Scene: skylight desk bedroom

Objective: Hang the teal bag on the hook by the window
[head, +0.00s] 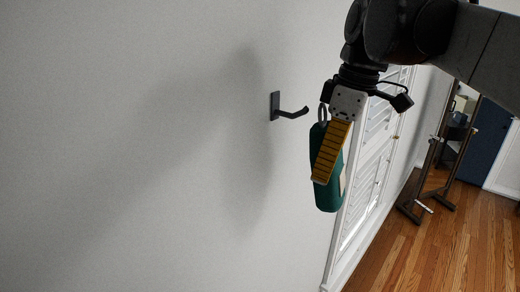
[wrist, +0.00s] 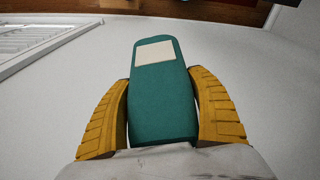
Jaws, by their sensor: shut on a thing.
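The teal bag (wrist: 160,100) is between the two yellow fingers of my gripper (wrist: 168,128) in the wrist view, with a cream patch on its face. In the head view the teal bag (head: 328,196) hangs down behind my gripper (head: 322,178), which points downward and is shut on it. A grey ring-like loop shows at the bag's top, beside the gripper's palm. The dark hook (head: 290,112) sticks out of the white wall to the left of the bag. The loop and the hook's tip look apart, with a small gap in the picture.
The white wall (head: 120,150) fills the left and is bare around the hook. A white shuttered window or door (head: 372,165) lies behind the bag to the right. A dark wooden stand (head: 436,170) is on the wooden floor (head: 425,255) farther right.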

